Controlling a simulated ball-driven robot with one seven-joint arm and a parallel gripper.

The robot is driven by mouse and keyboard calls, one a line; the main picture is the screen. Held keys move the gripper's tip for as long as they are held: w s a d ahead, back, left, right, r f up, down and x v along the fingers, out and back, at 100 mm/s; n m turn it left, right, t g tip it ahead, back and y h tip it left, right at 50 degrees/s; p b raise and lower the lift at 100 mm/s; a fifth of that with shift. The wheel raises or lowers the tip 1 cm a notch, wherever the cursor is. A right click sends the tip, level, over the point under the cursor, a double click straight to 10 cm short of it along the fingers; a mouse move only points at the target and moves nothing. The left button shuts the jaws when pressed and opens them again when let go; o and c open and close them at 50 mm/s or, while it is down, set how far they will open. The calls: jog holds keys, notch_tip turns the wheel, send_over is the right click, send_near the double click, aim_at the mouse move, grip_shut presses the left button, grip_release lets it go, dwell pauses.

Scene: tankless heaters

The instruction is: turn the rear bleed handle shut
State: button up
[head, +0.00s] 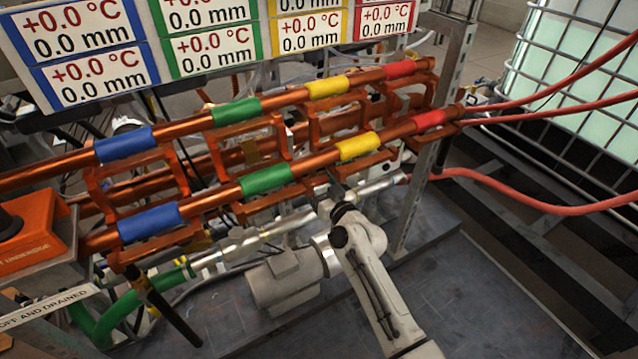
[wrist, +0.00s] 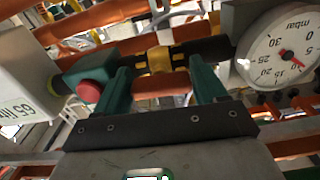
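My gripper (wrist: 160,78) shows in the wrist view as two green fingers spread wide apart, with nothing seen gripped between them. Beyond the fingertips, a yellow fitting (wrist: 158,58) sits on a dark, roughly horizontal pipe and appears in the gap. I cannot tell whether it is the rear bleed handle, nor whether the fingertips touch the pipe. A red-ended green part (wrist: 88,91) lies just left of the left finger. In the head view, my arm reaches up from the bottom to below the front copper pipe (head: 310,165); its fingers are mostly hidden there.
A round mbar gauge (wrist: 285,52) is close to the right finger, and a white labelled box (wrist: 25,105) is at left. In the head view, copper pipes with coloured bands (head: 150,221) cross the scene. Red hoses (head: 540,199) run right; floor (head: 470,290) is open at lower right.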

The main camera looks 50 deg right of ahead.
jog(key=c, duration=0.3)
jog(key=shift+c, duration=0.2)
jog(key=shift+m, duration=0.3)
jog(key=m, duration=0.3)
jog(key=shift+a, duration=0.1)
jog(key=m, duration=0.4)
jog(key=shift+r+p, duration=0.1)
jog(key=shift+p, duration=0.3)
jog(key=m+p, duration=0.1)
jog(key=m, duration=0.4)
jog(key=shift+a, duration=0.1)
jog(key=shift+r+m+p, duration=0.1)
jog(key=shift+m+p, duration=0.25)
jog(key=shift+m, duration=1.75)
